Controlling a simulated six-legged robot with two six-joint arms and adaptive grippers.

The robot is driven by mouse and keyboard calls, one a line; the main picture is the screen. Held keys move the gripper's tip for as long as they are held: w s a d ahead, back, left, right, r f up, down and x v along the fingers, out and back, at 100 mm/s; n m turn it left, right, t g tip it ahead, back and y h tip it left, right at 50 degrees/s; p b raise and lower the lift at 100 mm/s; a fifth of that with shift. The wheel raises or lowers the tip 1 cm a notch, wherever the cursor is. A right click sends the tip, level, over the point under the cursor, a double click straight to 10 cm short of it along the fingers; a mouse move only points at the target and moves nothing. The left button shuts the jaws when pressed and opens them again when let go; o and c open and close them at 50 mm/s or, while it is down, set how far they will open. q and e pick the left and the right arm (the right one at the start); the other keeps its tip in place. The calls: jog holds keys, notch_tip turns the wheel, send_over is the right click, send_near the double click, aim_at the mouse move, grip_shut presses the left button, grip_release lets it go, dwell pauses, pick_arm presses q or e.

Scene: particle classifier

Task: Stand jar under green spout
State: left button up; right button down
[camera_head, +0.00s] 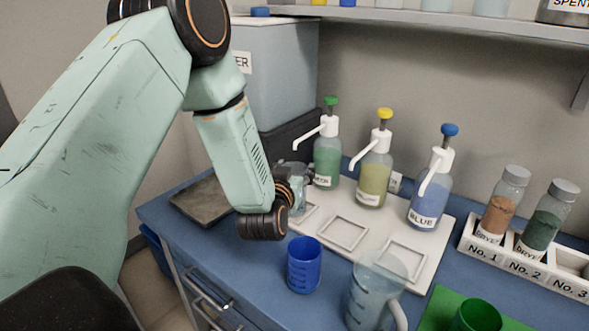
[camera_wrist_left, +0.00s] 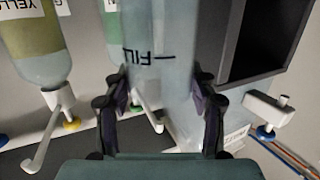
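The jar (camera_head: 298,177) is clear and stands between the fingers of my left gripper (camera_head: 292,190), below the white spout of the green-topped bottle (camera_head: 327,160). In the left wrist view, the jar (camera_wrist_left: 158,55) shows a FILL mark and looks upside down. Both fingers of the left gripper (camera_wrist_left: 161,108) press on its sides. The green spout (camera_head: 309,138) ends just above the jar in the head view. I cannot tell whether the jar's base touches the white tray (camera_head: 374,245), as the gripper partly hides it. My right gripper is not in view.
The yellow-topped bottle (camera_head: 373,172) and blue-topped bottle (camera_head: 431,190) stand to the right on the tray. A blue cup (camera_head: 304,266) and a clear jug (camera_head: 371,292) stand in front. A rack (camera_head: 520,262) holds labelled jars. A dark slab (camera_head: 203,199) lies left of the gripper.

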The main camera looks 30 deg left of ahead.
pick_arm(q)
jog(key=o, duration=0.3)
jog(key=shift+w+d, duration=0.1)
jog(key=shift+w, duration=0.05)
jog(key=shift+s+r, duration=0.15)
jog(key=shift+s, duration=0.05)
jog(key=shift+r, duration=0.1)
jog(key=p+v, duration=0.1)
jog(key=v, duration=1.1)
jog(key=shift+w, duration=0.15)
